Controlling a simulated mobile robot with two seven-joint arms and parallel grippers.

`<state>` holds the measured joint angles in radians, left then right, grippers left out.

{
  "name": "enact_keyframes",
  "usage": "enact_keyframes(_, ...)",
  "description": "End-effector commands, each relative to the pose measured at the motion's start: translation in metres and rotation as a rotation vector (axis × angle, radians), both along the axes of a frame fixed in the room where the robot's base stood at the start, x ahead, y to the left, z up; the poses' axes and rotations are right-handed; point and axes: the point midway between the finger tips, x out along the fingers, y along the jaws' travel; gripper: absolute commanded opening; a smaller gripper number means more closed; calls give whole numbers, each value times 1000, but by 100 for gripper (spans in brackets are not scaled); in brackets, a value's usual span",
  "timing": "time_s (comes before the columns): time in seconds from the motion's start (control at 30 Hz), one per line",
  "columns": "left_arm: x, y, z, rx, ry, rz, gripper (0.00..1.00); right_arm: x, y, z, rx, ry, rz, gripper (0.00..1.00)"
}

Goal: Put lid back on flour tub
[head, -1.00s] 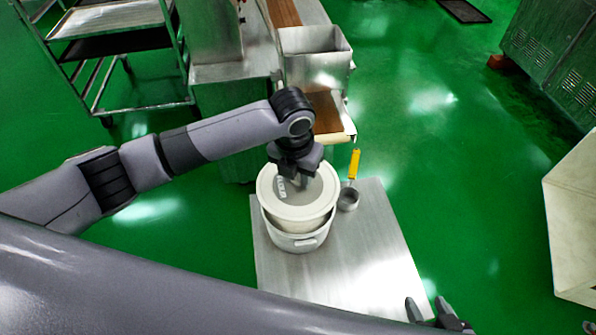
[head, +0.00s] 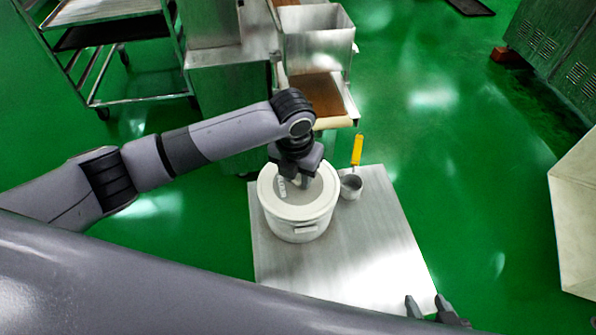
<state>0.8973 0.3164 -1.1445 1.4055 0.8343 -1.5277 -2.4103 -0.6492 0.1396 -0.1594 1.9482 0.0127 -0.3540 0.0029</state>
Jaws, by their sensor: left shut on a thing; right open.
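The white flour tub (head: 297,231) stands on a metal table. Its round white lid (head: 312,206) lies over the tub's mouth and looks level, with its rim lined up with the tub's rim. My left gripper (head: 294,182) comes down from above and is shut on the lid, near the lid's middle; its fingertips partly hide what it grips there. A small label shows beside the fingers. My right gripper (head: 428,306) is open and empty at the table's front right corner, partly cut off by my own body.
The metal table (head: 370,250) has free room right of the tub. The machine's metal hopper (head: 318,50) stands behind, a rack (head: 110,60) back left, a pale bin (head: 575,210) far right.

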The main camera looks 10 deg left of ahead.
Motion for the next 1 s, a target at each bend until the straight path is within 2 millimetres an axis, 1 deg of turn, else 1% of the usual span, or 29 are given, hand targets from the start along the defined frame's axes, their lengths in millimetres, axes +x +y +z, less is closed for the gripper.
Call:
enact_keyframes(0.37, 0, 0, 0, 0, 0, 0, 2, 0, 0, 1, 0, -1, 0, 55)
enact_keyframes(0.73, 1, 0, 1, 0, 1, 0, 2, 0, 0, 7, 0, -1, 0, 55)
enact_keyframes(1.0, 2, -1, 0, 0, 0, 0, 2, 0, 0, 7, 0, -1, 0, 55)
